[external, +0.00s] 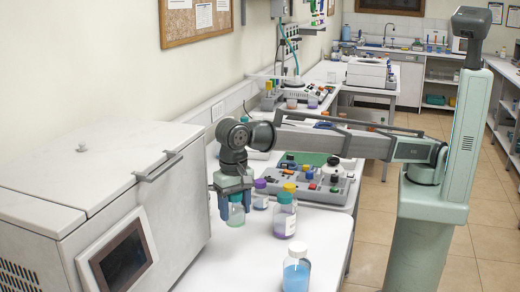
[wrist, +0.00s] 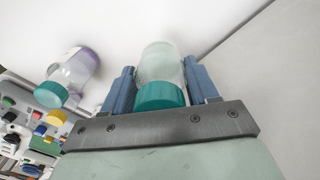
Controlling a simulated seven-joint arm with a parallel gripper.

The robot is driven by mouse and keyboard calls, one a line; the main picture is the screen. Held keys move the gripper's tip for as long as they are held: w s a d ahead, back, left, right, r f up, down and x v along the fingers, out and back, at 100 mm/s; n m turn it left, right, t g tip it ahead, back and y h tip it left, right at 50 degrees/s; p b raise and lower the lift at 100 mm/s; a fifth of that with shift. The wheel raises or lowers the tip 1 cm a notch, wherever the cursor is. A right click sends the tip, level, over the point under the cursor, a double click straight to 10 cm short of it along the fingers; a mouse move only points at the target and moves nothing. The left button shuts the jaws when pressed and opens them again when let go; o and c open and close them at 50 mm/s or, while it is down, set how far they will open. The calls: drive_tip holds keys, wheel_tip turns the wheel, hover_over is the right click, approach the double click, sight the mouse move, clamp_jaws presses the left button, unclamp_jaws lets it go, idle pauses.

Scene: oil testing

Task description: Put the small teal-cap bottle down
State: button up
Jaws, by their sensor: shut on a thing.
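The small teal-cap bottle (external: 236,214) is clear with pale contents. My gripper (external: 234,198) is shut on it near the cap, with the bottle upright over the left part of the white table. In the wrist view, the bottle (wrist: 161,62) sits between the two blue fingers of my gripper (wrist: 161,85), cap toward the gripper body. I cannot tell whether its base touches the table. A larger teal-cap bottle (external: 284,220) with purple contents or label stands to the right, apart from it; it also shows in the wrist view (wrist: 76,72).
A white-cap bottle with blue liquid (external: 297,274) stands near the front of the white table (external: 262,262). A purple-cap bottle (external: 261,200) and yellow-cap bottle (external: 290,187) stand behind. A grey board with coloured parts (external: 318,186) lies beyond. A large white machine (external: 100,205) borders the left.

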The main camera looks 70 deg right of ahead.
drive_tip(key=s+a+f+n, duration=0.1)
drive_tip(key=s+a+n, duration=0.1)
drive_tip(key=s+a, duration=0.4)
drive_tip(key=shift+w+a+f, duration=0.2)
drive_tip(key=shift+a+f, duration=0.05)
drive_tip(key=shift+f, duration=1.45)
drive_tip(key=shift+w+a+f, duration=0.15)
drive_tip(key=shift+a+f, duration=0.05)
drive_tip(key=shift+f, duration=1.45)
drive_tip(key=shift+w+a+f, duration=0.2)
drive_tip(key=shift+a+f, duration=0.05)
drive_tip(key=shift+f, duration=1.45)
drive_tip(key=shift+f, duration=0.1)
drive_tip(key=o, duration=1.2)
wheel_tip(320, 180, up, 12)
drive_tip(key=shift+r, duration=0.15)
